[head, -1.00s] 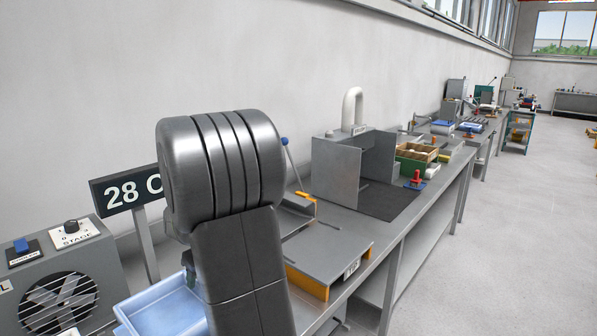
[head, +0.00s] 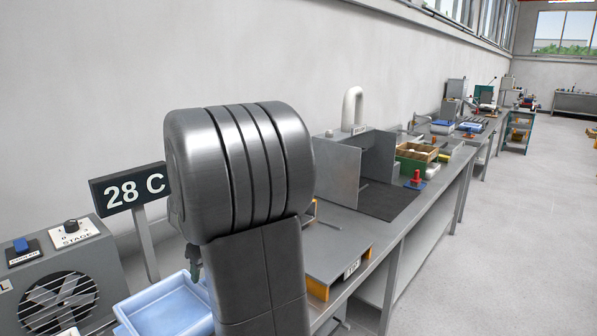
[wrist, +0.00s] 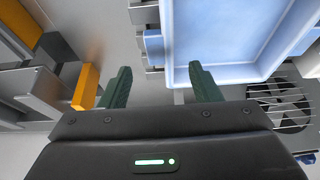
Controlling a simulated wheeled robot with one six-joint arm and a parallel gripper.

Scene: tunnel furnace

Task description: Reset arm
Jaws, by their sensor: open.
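My gripper (wrist: 160,88) shows in the wrist view with its two dark green fingers wide apart and nothing between them. In that view a light blue tray (wrist: 228,74) lies at the upper right, beyond the right finger, and looks empty in the part that shows. In the head view my grey arm stands in the middle foreground and covers part of the bench. A small dark part, perhaps a gripper finger, shows at the arm's left edge, above the blue tray (head: 160,312). The rest of the gripper is hidden there.
A grey unit with a fan (head: 66,300) and a STAGE knob stands at lower left, beside a "28 C" sign (head: 128,190). A grey plate with orange supports (head: 318,289) lies right of my arm. A grey booth (head: 338,172) and a green-sided box (head: 415,165) stand farther along the bench.

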